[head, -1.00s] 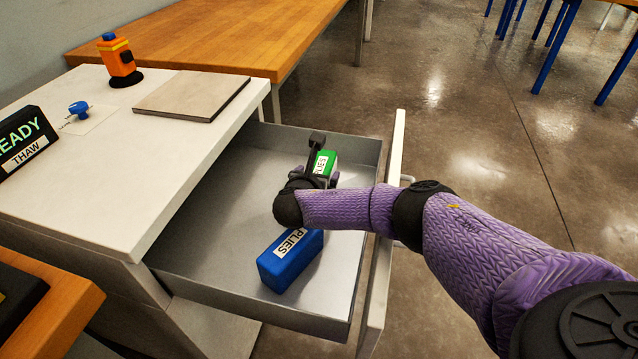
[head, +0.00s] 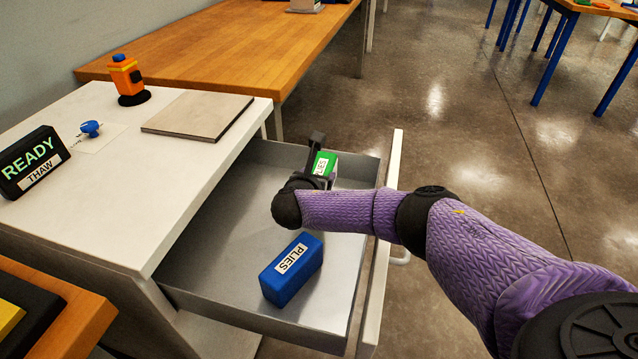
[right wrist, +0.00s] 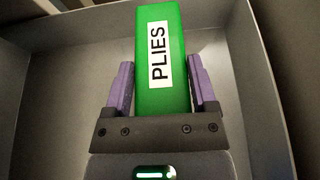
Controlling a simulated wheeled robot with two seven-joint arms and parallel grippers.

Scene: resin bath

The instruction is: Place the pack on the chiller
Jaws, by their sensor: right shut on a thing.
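A green pack (head: 322,163), labelled with letters ending in "PLIES", is at the far end of the open drawer. My right gripper (head: 318,168) is shut on it; in the right wrist view the purple fingers flank the green pack (right wrist: 162,100) on both sides. Whether the pack clears the drawer floor is hard to tell. A blue pack (head: 291,270) with a similar label lies in the nearer part of the drawer. No thing in view is marked as a chiller; a flat grey plate (head: 198,115) lies on the white counter. My left gripper is out of view.
The metal drawer (head: 215,245) stands pulled out of the white counter (head: 110,200). On the counter are a black "READY"/"THAW" sign (head: 35,163), a blue knob (head: 90,128) and an orange device (head: 128,80). A wooden table (head: 225,45) stands behind.

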